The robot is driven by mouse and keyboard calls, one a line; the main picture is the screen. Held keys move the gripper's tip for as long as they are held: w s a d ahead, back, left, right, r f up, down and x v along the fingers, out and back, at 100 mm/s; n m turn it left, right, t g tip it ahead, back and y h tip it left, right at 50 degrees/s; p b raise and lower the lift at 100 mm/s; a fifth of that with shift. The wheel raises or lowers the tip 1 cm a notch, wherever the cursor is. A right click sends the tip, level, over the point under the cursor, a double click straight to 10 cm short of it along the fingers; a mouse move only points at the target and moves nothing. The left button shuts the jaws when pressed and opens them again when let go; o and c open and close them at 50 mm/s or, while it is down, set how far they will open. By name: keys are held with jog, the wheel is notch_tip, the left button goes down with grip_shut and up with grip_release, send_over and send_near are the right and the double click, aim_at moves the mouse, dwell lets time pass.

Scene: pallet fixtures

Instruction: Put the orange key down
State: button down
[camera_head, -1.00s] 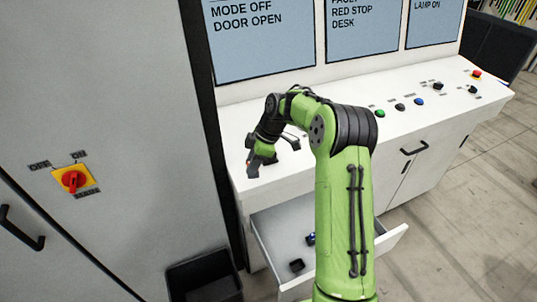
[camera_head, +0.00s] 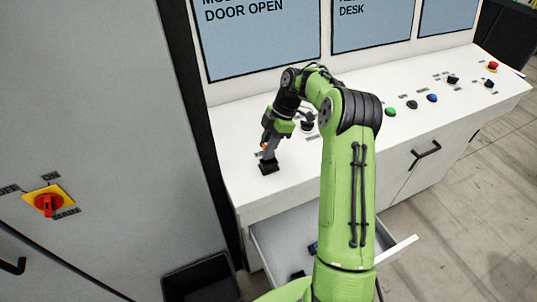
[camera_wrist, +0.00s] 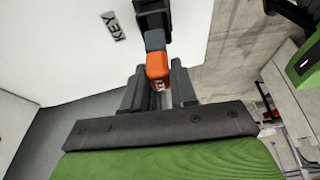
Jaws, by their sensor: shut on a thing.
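The orange key (camera_wrist: 157,66) is between the fingers of my gripper (camera_wrist: 158,88) in the wrist view. In the head view only a small orange spot of it shows at my gripper (camera_head: 268,148). A grey part lies beyond the orange part, toward a black block (camera_wrist: 152,14). A label reading KEY (camera_wrist: 114,26) is beside that block on the white surface. In the head view the black block (camera_head: 269,168) stands on the desk top (camera_head: 240,185), directly below my gripper. I cannot tell whether the key touches the block or sits in it.
Below the desk a drawer (camera_head: 395,250) is open with small dark things inside. A black bin (camera_head: 200,280) stands on the floor. A grey cabinet with a red switch (camera_head: 48,203) is at left. Several buttons and knobs line the desk to the right.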

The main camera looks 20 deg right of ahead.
notch_tip(320, 180, down, 4)
jog(key=shift+f, duration=0.15)
jog(key=shift+f, duration=0.1)
jog(key=c, duration=0.9)
grip_release()
